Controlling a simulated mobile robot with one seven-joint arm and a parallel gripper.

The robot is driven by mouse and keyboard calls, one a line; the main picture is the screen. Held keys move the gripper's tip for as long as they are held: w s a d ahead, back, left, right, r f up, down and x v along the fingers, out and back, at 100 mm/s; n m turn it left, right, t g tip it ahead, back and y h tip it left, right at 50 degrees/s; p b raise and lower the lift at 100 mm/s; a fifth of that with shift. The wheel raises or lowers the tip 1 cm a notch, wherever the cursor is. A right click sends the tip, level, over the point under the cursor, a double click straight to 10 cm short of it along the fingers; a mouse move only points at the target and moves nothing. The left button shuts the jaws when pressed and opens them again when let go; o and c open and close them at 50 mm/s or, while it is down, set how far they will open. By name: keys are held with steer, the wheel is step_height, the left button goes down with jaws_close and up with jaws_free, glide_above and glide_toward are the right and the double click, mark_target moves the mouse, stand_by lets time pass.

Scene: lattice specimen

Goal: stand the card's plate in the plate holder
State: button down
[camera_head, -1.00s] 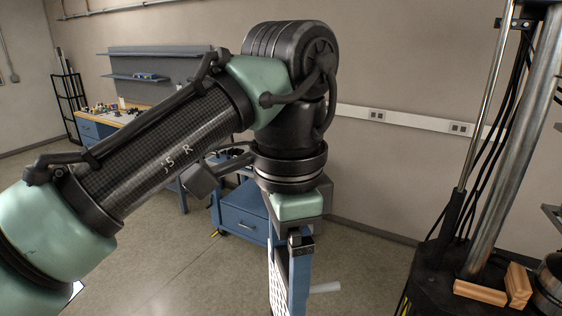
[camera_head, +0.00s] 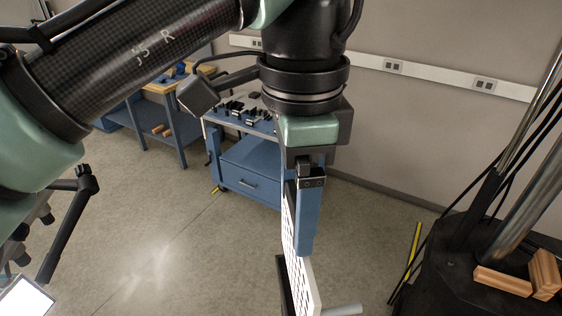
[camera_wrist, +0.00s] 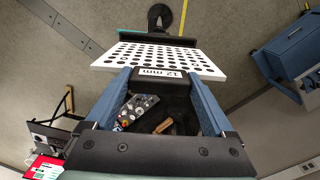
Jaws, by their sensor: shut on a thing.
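A white plate with rows of round holes (camera_wrist: 160,61) is held in my gripper. In the head view the plate (camera_head: 301,270) hangs nearly edge-on below my gripper (camera_head: 303,225). The blue fingers are shut on it at its near edge, where a "12 mm" label (camera_wrist: 159,73) shows in the wrist view. A dark bar (camera_wrist: 158,38) lies just beyond the plate. In the head view a dark strip (camera_head: 284,288) runs along the plate's left side; I cannot tell whether they touch. I cannot make out the plate holder or the card for certain.
A blue drawer cart (camera_head: 250,170) with small dark parts on top stands behind the arm. A blue workbench (camera_head: 150,120) is at the back left. Wooden blocks (camera_head: 503,281) lie on a dark base at right.

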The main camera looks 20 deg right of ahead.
mark_target(307, 301)
steer(key=shift+s+a+f, duration=0.1)
steer(key=shift+s+f, duration=0.35)
steer(key=shift+f, duration=0.1)
step_height(307, 301, down, 4)
steer(key=shift+w+r+b, duration=0.1)
steer(key=shift+w+b, duration=0.05)
steer(key=shift+b, duration=1.1)
steer(key=shift+f, duration=0.2)
steer(key=shift+f+b, duration=0.3)
steer(key=shift+f, duration=0.9)
jaws_free()
